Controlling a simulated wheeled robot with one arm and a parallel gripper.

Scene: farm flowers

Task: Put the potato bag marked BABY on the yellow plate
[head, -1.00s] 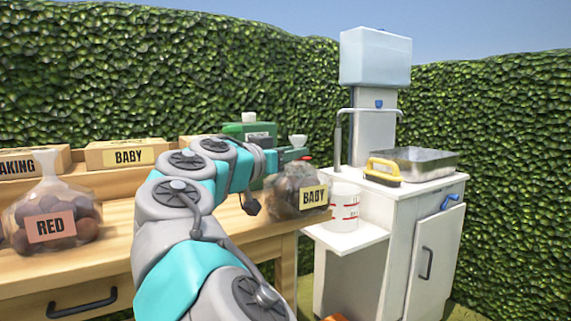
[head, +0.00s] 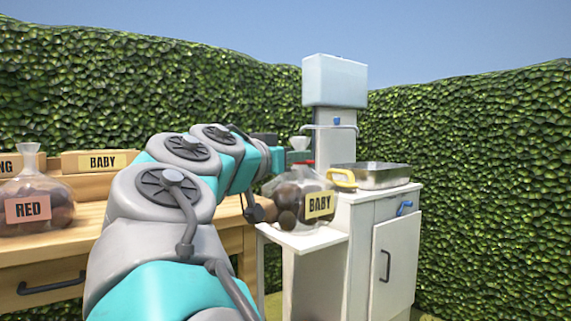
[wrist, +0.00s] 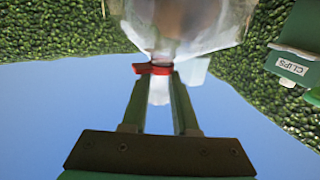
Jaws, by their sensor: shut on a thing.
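The potato bag marked BABY (head: 291,207) is a clear bag of dark potatoes with a yellow label, in the middle of the head view. It hangs upright in front of the white side shelf of the sink unit. My gripper (wrist: 158,88) is shut on the bag's neck, at the red clip. No yellow plate can be made out in either view.
The white sink unit (head: 394,255) has a metal basin (head: 385,177) and a yellow-handled thing (head: 342,179) on top. At left, a wooden bench (head: 40,254) bears a bag marked RED (head: 62,209) and a box marked BABY (head: 78,161). A green CLIPS box (wrist: 292,66) shows in the wrist view.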

